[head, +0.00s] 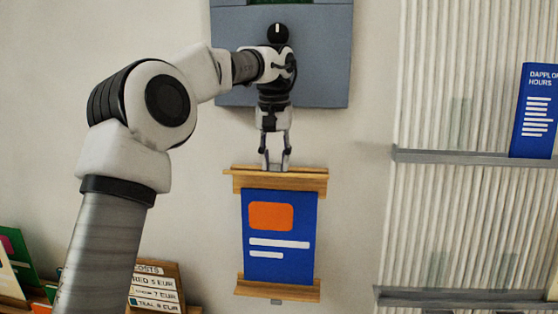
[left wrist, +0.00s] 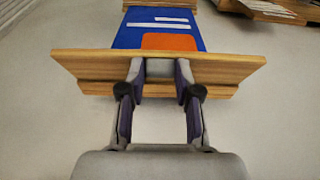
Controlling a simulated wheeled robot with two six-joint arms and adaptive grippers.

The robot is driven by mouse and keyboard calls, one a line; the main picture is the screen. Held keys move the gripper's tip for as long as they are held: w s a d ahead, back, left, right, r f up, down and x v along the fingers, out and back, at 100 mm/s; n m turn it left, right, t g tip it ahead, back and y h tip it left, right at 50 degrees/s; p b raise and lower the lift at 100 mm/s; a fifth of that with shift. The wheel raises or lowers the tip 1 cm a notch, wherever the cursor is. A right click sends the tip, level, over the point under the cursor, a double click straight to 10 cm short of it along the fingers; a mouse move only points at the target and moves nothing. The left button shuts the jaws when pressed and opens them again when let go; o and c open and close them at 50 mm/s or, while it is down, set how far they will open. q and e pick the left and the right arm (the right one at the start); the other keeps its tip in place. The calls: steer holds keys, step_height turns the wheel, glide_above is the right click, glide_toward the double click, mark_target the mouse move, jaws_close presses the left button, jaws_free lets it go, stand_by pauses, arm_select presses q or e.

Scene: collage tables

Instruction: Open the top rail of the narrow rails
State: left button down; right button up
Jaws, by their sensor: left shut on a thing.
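The narrow rails hang on the wall, with a wooden top rail (head: 306,181) and a wooden bottom rail (head: 255,286). A blue poster (head: 279,268) with an orange block and white bars hangs between them. My left gripper (head: 275,165) points down at the middle of the top rail. In the left wrist view, my left gripper (left wrist: 159,72) has its fingers on both sides of a small grey piece (left wrist: 159,68) at the middle of the top rail (left wrist: 220,70). Whether the rail is open or shut I cannot tell. My right gripper is not in view.
A grey panel with a black knob (head: 277,33) is on the wall above, behind my left arm. Grey ledges (head: 470,157) on a ribbed panel at the right hold a blue sign (head: 536,110). A price board (head: 156,287) and cards stand at the lower left.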

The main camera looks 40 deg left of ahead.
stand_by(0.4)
arm_select(q)
steer(key=c, duration=0.8)
jaws_free()
steer(key=shift+w+f, duration=0.1)
steer(key=shift+w, duration=0.05)
